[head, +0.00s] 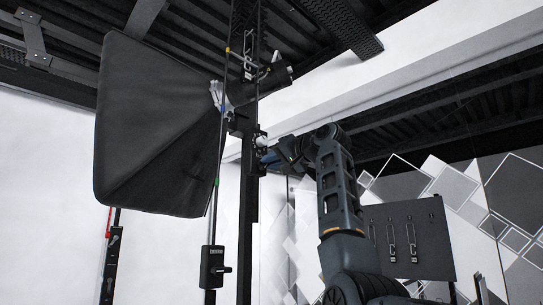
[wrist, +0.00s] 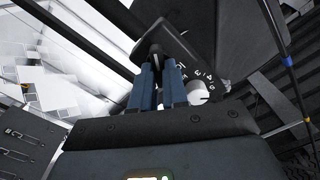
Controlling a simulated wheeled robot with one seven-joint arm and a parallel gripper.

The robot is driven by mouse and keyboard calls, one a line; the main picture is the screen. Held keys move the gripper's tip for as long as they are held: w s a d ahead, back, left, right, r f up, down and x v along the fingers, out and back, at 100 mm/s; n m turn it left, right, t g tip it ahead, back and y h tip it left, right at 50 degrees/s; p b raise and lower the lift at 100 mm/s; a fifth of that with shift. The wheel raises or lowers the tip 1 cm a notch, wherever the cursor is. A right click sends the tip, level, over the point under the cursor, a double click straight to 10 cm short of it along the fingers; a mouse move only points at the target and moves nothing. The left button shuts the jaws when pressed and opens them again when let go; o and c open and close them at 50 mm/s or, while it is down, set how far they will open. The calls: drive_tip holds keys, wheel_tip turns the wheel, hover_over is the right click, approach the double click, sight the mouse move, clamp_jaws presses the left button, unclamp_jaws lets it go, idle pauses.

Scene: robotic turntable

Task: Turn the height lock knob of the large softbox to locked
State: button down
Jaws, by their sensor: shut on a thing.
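The large softbox (head: 155,125) is black and hangs at the left of the head view, on a dark upright stand (head: 247,205). My gripper (head: 268,158) reaches the stand from the right, just behind the softbox.
A dark panel with clips (head: 409,238) stands behind my arm at the right. Dark ceiling beams (head: 330,25) are overhead.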

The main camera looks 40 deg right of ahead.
drive_tip(key=m+p, duration=0.5)
drive_tip(key=m, duration=0.5)
drive_tip(key=shift+d+f+m, duration=0.1)
drive_tip(key=shift+f+m, duration=0.05)
drive_tip(key=shift+m, duration=0.15)
drive_tip(key=shift+f+p, duration=0.1)
drive_tip(key=shift+p, duration=0.2)
drive_tip(key=c, duration=1.1)
unclamp_jaws()
drive_tip(key=shift+c, duration=0.2)
drive_tip(key=s+b, duration=0.2)
drive_tip(key=s, duration=0.5)
drive_tip(key=shift+s+d+b, duration=0.15)
drive_tip(key=shift+s+b, duration=0.2)
